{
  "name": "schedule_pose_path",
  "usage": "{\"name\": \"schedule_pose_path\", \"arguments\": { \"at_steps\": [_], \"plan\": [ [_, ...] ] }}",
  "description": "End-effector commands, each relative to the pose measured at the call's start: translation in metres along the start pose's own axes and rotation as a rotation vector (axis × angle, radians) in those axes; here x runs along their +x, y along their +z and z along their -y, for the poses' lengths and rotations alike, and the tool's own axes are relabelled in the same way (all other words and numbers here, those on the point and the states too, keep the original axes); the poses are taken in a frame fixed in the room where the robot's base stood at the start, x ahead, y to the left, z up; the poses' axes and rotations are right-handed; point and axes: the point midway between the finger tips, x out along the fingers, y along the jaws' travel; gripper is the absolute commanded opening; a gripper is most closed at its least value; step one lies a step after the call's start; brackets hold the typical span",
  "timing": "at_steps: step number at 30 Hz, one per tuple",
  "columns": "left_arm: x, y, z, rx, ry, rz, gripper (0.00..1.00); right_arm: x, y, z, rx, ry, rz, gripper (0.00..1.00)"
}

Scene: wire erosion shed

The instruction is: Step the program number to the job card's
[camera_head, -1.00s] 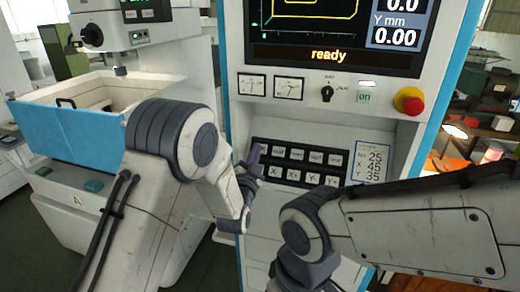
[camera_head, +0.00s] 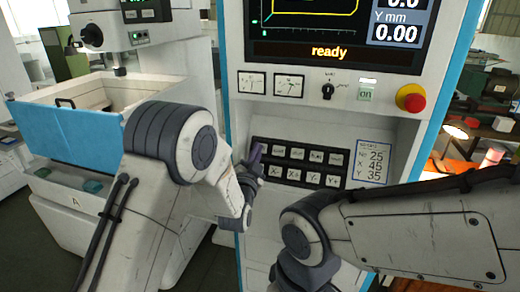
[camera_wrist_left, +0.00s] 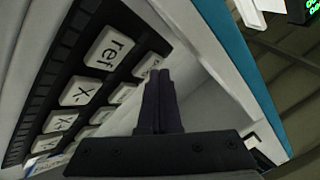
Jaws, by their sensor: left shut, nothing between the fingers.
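The keypad (camera_head: 262,172) on the white machine console has two rows of pale keys. The job card (camera_head: 373,160) to its right reads 25, X 45 and Y 35. My left gripper (camera_head: 257,148) is shut and empty at the keypad's left end. In the left wrist view, its dark fingertips (camera_wrist_left: 160,74) are close to the end of the keypad (camera_wrist_left: 66,62), beside the key marked ref (camera_wrist_left: 109,47); whether they touch a key I cannot tell. The screen (camera_head: 330,25) reads ready and Y 0.00; I see no program number on its visible part. My right gripper is out of view.
A red emergency stop button (camera_head: 411,99), a black rotary knob (camera_head: 328,91) and two dial gauges (camera_head: 289,85) sit above the keypad. My right arm crosses in front of the console's lower right. A machine with a blue-fronted tank (camera_head: 65,132) stands at left.

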Motion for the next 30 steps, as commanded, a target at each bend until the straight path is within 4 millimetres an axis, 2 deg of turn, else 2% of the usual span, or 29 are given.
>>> {"name": "schedule_pose_path", "arguments": {
  "at_steps": [20, 30],
  "plan": [
    [0.0034, 0.0032, -0.0029, 0.000, 0.001, 0.002, 0.00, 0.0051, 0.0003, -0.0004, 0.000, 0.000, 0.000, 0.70],
    [-0.0051, -0.0036, 0.0037, 0.000, 0.000, 0.000, 0.00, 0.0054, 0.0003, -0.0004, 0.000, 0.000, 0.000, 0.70]
  ]
}}
